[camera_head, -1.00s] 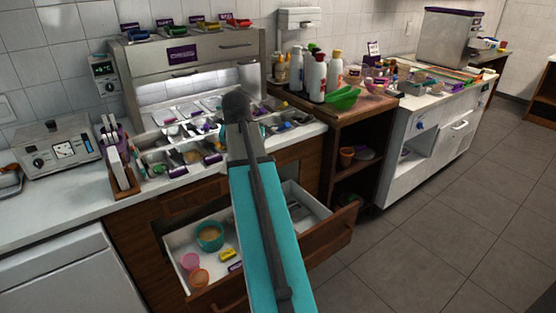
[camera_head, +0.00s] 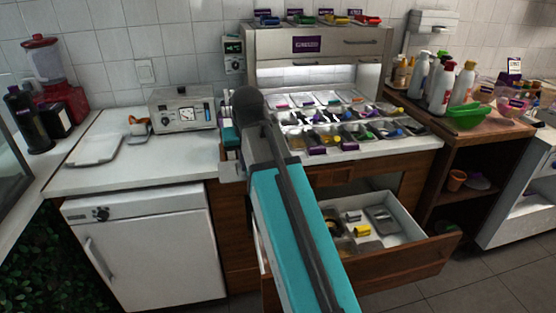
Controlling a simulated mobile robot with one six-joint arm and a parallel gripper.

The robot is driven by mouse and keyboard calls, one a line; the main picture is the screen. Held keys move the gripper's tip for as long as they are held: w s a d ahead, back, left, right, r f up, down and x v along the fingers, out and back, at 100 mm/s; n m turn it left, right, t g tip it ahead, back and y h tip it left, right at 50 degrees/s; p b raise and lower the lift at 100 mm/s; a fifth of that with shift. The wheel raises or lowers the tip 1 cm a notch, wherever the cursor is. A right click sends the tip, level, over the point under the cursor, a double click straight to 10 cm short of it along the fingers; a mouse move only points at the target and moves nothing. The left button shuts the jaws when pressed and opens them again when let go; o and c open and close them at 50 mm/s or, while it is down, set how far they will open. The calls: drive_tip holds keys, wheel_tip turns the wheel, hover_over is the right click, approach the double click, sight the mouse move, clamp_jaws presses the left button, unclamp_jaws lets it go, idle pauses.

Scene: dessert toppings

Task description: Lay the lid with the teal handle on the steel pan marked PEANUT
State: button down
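Several small steel pans (camera_head: 353,134) with purple tags stand in rows in the counter station. The tags are too small to read, so I cannot tell which is marked PEANUT. A small teal patch (camera_head: 229,137) shows just left of my arm, beside the station; I cannot tell whether it is a lid handle or part of my arm. My arm crosses the middle of the view and covers part of the station's left side. I cannot make out my gripper's fingers.
An open drawer (camera_head: 400,255) juts out below the station, holding a yellow item (camera_head: 361,231) and other pieces. A dial device (camera_head: 182,108) stands left of the station. Bottles (camera_head: 440,88) and a green bowl (camera_head: 467,116) stand right. The left counter has free room around a white board (camera_head: 95,149).

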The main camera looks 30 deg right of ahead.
drive_tip(key=a+f+n+y+b, duration=0.1)
drive_tip(key=a+f+n+b, duration=0.1)
drive_tip(key=a+f+b, duration=0.5)
drive_tip(key=a, duration=0.2)
drive_tip(key=shift+a+n, duration=0.3)
drive_tip(key=shift+a, duration=0.1)
drive_tip(key=shift+s, duration=0.15)
